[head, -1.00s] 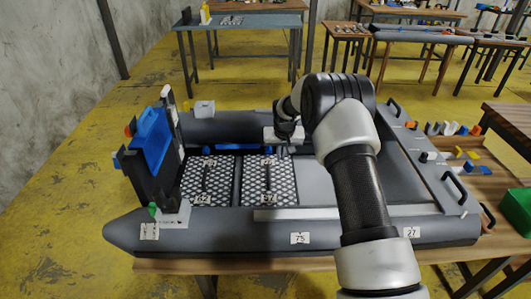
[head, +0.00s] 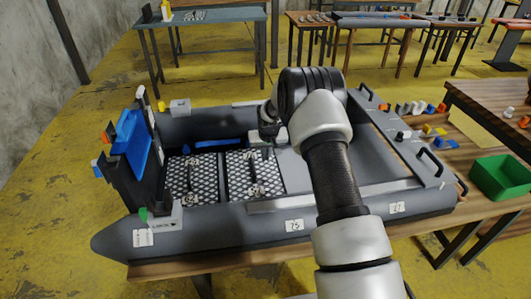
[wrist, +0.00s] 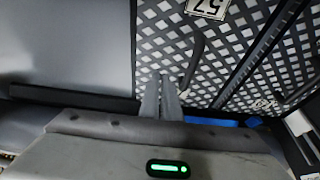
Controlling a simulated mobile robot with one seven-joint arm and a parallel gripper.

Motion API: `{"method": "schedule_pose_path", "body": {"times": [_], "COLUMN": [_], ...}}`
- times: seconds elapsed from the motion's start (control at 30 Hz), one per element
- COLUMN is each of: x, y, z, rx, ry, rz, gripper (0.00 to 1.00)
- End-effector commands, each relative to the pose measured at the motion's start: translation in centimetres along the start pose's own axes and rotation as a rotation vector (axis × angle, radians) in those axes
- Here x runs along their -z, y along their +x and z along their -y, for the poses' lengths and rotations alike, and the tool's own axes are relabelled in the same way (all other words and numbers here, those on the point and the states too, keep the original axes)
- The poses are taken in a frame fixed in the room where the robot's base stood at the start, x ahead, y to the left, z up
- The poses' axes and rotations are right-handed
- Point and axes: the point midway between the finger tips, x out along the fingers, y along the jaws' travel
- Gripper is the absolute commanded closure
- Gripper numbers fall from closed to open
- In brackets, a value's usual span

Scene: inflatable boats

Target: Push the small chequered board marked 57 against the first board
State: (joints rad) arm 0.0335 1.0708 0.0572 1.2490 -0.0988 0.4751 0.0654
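The small chequered board marked 57 (head: 262,168) lies flat in the grey boat, with a dark handle on top. It also shows in the wrist view (wrist: 232,42), with its 57 label at the top edge. The first chequered board (head: 180,172), its label seemingly 62, lies to its left. A narrow dark strip separates the two boards in both views. My gripper (wrist: 162,80) has its two fingers together with nothing seen between them. In the wrist view they overlap the board's near-left part, left of its handle; contact cannot be told. In the head view my wrist partly hides the fingertips.
The boat's side tube (head: 240,220) runs along the front, with 75 and 27 labels. A black transom with a blue panel (head: 131,140) stands at the left end. A green bin (head: 500,177) and several small parts lie right. Smooth grey floor lies right of board 57.

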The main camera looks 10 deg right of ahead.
Motion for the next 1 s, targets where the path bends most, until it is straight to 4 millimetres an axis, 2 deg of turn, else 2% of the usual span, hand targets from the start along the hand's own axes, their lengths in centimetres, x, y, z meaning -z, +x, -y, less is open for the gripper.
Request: {"method": "schedule_pose_path", "body": {"times": [0.57,0.87,1.0], "x": [-1.9,-2.2,-2.3], "y": [5.2,5.3,5.3], "z": [0.0,3.0,2.6], "rx": [0.0,0.003,0.002], "ry": [0.0,-0.004,-0.001], "rz": [0.0,0.006,0.009], "gripper": [0.97,0.97,0.97]}}
